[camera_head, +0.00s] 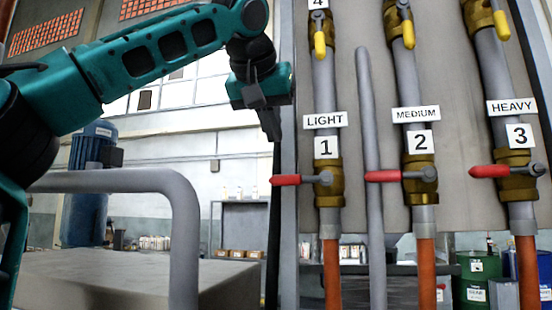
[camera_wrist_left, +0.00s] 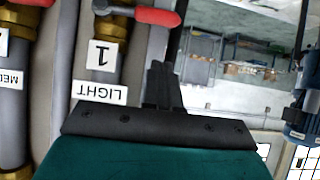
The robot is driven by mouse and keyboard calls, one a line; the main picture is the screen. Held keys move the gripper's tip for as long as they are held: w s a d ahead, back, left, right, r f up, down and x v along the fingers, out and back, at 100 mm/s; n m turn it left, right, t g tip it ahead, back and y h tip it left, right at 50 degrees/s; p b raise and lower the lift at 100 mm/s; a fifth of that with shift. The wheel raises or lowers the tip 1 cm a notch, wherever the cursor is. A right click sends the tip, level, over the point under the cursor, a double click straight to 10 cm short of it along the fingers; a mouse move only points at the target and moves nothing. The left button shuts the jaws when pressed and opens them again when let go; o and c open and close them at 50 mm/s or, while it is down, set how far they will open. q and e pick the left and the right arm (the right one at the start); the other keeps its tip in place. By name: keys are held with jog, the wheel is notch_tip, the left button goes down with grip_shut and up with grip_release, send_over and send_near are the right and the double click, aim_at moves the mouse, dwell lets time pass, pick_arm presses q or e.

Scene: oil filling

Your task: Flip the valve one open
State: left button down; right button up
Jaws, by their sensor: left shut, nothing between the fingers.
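Valve one (camera_head: 328,180) is a brass valve on the pipe labelled LIGHT and 1. Its red handle (camera_head: 286,180) points left, across the pipe. My left gripper (camera_head: 274,136) is shut and empty, pointing down above the red handle and apart from it. In the left wrist view the shut fingers (camera_wrist_left: 160,75) show beside the 1 label, with the red handle (camera_wrist_left: 150,15) beyond them at the top. My right gripper is in neither view.
Valve two (camera_head: 420,178) and valve three (camera_head: 518,172) have red handles also pointing left. Yellow-handled valves (camera_head: 320,42) sit above. A grey vertical pipe (camera_head: 370,130) stands between pipes one and two. A grey rail (camera_head: 180,200) bends down at the left.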

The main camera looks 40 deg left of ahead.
aim_at(300, 180)
pick_arm(q)
jog(key=f, duration=0.1)
jog(key=w+f, duration=0.1)
jog(key=f, duration=0.1)
jog(key=w+a+f, duration=0.1)
jog(key=f, duration=0.1)
jog(key=shift+a, duration=0.1)
jog(key=shift+f, duration=0.1)
dwell(0.3)
